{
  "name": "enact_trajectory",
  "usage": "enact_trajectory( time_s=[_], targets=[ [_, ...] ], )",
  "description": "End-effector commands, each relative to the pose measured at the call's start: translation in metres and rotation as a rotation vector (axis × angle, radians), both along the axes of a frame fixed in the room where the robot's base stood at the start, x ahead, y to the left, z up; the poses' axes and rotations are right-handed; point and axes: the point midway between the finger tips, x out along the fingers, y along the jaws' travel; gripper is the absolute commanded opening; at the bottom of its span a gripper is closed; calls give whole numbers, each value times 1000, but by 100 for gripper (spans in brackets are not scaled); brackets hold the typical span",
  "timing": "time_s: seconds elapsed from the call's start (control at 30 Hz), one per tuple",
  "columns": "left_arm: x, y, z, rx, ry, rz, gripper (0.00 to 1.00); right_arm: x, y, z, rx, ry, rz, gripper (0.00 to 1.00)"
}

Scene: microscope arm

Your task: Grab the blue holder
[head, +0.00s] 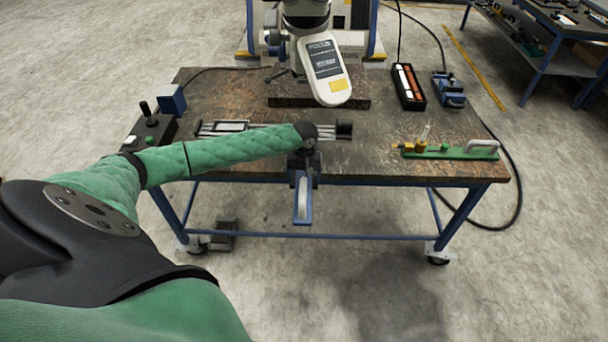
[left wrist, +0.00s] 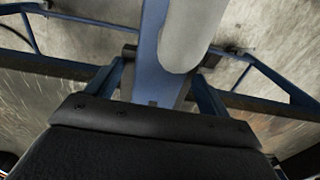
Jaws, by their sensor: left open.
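The blue holder (head: 302,207) sticks out beyond the table's front edge, with a pale grey rounded piece along it. In the left wrist view, the holder (left wrist: 152,45) runs up the middle, partly covered by that grey piece. My left gripper (head: 304,172) is at the holder's table end, at the front edge. In the left wrist view, its two fingers stand apart, one on each side of the holder, with visible gaps. Whether either finger touches it cannot be told. My right gripper is not in view.
The workbench (head: 400,120) holds a black tray (head: 408,86), a blue vise (head: 448,88), a green fixture (head: 450,152) and a control box (head: 150,130). A white labelled microscope head (head: 328,70) hangs over the back. The floor in front is clear.

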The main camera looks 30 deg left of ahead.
Motion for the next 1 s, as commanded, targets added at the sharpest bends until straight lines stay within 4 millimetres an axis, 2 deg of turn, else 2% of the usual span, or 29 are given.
enact_trajectory(
  time_s=[0.03,0.07,0.4,0.8,0.97,1.0],
  targets=[
    [0,0,0,0,0,0,78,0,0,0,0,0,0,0],
    [0,0,0,0,0,0,72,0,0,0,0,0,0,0],
    [0,0,0,0,0,0,5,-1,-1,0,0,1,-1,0],
    [1,0,6,-2,-3,0,5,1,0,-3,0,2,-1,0],
    [2,0,18,-1,-4,0,5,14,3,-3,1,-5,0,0],
    [1,0,21,-1,-4,-1,5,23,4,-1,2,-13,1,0]
  ],
)
